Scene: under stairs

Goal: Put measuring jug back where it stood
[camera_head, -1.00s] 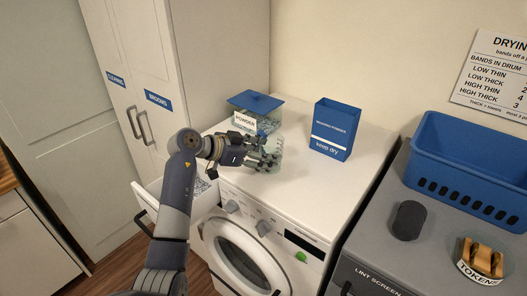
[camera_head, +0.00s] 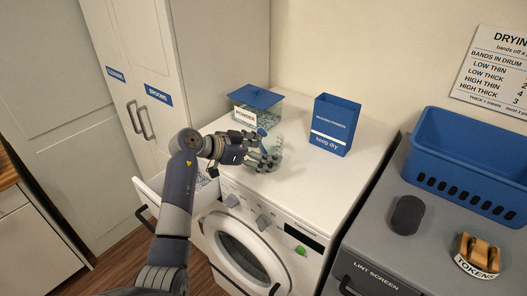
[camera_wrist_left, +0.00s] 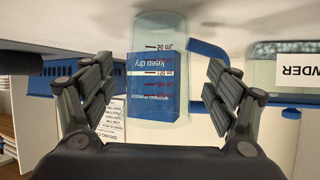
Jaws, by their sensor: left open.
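The clear measuring jug (camera_head: 278,143) stands on the white washer top, partly hidden behind my left gripper (camera_head: 268,160). In the left wrist view the jug (camera_wrist_left: 160,45) shows red marks and lies between the two spread fingers of my left gripper (camera_wrist_left: 160,75). The gripper is open, with a gap between each finger and the jug's sides in that view. A blue part beside the jug may be its handle; I cannot tell. My right gripper is not in view.
The clear powder container (camera_head: 245,117) with a blue lid stands behind and left of the jug. A blue "keep dry" box (camera_head: 333,125) stands to the right. The washer top (camera_head: 310,180) is clear at front right. A blue basket (camera_head: 450,185) sits on the grey dryer.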

